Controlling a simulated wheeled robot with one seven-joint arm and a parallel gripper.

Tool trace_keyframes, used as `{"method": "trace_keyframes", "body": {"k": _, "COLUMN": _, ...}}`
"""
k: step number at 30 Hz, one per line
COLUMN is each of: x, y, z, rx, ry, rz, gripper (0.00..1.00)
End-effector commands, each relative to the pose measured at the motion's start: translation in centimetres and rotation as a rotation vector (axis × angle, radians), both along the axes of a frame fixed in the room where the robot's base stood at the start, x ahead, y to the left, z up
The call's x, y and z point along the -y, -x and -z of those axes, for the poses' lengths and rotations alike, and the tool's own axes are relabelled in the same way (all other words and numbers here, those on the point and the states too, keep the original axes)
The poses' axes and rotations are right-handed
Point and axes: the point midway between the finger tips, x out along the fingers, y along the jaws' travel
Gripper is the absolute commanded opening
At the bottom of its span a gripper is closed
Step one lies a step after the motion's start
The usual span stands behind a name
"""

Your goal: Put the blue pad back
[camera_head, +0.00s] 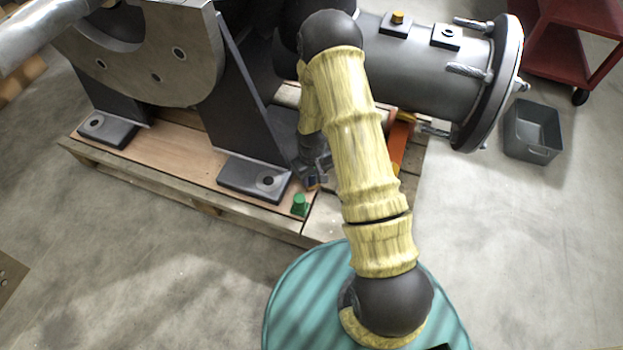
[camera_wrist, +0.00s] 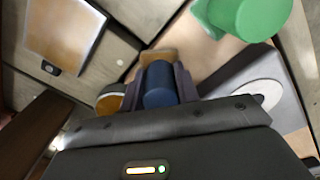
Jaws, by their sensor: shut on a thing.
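The blue pad shows in the wrist view as a dark blue rounded piece (camera_wrist: 158,84) between the two fingers of my gripper (camera_wrist: 160,78). The gripper is shut on it. In the head view my gripper (camera_head: 316,180) is low over the front edge of the pallet, beside the foot of the dark support, and a small bit of blue (camera_head: 311,181) shows there. My arm and the fingers hide most of the pad. I cannot tell whether its underside touches the pallet.
A green pad with a knob (camera_head: 300,204) stands on the pallet (camera_head: 180,172) close to my gripper. A support foot (camera_head: 250,180) is just left. An orange beam (camera_head: 399,145) lies right of my arm. A grey bin (camera_head: 532,132) and red cart (camera_head: 570,50) stand right.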

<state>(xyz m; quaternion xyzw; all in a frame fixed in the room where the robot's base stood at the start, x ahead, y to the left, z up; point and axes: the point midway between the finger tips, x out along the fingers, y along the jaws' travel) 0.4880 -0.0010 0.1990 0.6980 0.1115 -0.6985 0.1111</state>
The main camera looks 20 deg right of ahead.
Motion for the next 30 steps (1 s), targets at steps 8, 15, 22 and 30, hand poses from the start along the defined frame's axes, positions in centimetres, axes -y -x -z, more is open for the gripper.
{"method": "trace_keyframes", "body": {"k": 8, "x": 0.1, "y": 0.0, "z": 0.0, "rx": 0.001, "ry": 0.0, "rz": 0.001, "gripper": 0.1}}
{"method": "trace_keyframes", "body": {"k": 15, "x": 0.2, "y": 0.0, "z": 0.2, "rx": 0.001, "ry": 0.001, "rz": 0.003, "gripper": 0.53}}
{"method": "trace_keyframes", "body": {"k": 22, "x": 0.1, "y": 0.0, "z": 0.1, "rx": 0.001, "ry": 0.001, "rz": 0.002, "gripper": 0.53}}
{"method": "trace_keyframes", "body": {"k": 30, "x": 0.1, "y": 0.0, "z": -2.0, "rx": 0.001, "ry": 0.001, "rz": 0.001, "gripper": 0.53}}
